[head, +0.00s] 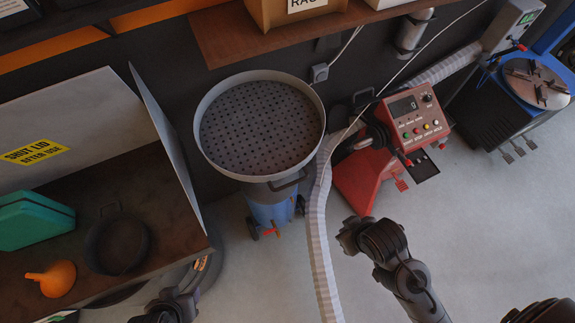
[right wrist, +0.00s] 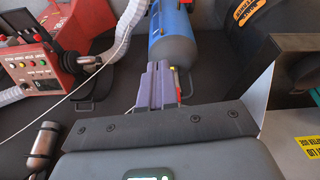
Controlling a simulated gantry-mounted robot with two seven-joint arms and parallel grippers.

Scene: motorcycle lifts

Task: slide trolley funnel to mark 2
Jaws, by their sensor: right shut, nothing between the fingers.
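The trolley funnel (head: 262,122) is a wide round grey pan with a perforated plate, above a blue wheeled tank (head: 270,208). A dark handle (head: 288,184) shows at its front. The blue tank also shows in the right wrist view (right wrist: 172,38); the pan cannot be made out there. My right gripper (head: 348,236) is to the right of the tank, apart from it, past the pale hose. Its fingers are shut and empty in the right wrist view (right wrist: 156,72). My left gripper (head: 170,300) is at the lower left edge, its fingertips unclear. I cannot make out a mark 2.
A pale ribbed hose (head: 318,235) runs down beside the trolley. A red machine (head: 390,150) stands right of it. At left, an open cabinet (head: 190,215) holds a green case (head: 33,220), a dark pan (head: 118,245) and an orange funnel (head: 57,279). The floor at lower right is mostly clear.

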